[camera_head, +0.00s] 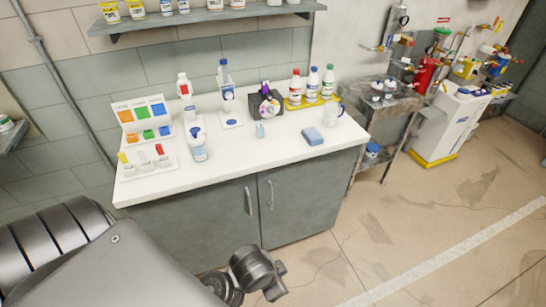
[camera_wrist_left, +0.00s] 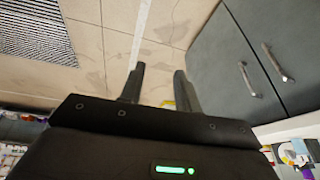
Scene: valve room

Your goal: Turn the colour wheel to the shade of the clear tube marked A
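A dark box with a round face with coloured patches, apparently the colour wheel (camera_head: 266,101), stands at the back of the white counter (camera_head: 232,165). Its shade setting is too small to read. A small pale blue clear tube or vial (camera_head: 260,130) stands in front of it; I cannot read any mark A. My left gripper (camera_head: 283,279) is low in front of the cabinet, well away from the wheel and touching nothing. In the left wrist view its two fingers (camera_wrist_left: 157,88) are apart with nothing between them. My right gripper is not in view.
A colour-card board (camera_head: 142,120) and a white sample rack (camera_head: 148,165) stand at the counter's left. Capped bottles stand in a yellow tray (camera_head: 308,102); a blue sponge (camera_head: 312,136) lies near the front edge. Grey cabinet doors (camera_head: 292,195) face open floor.

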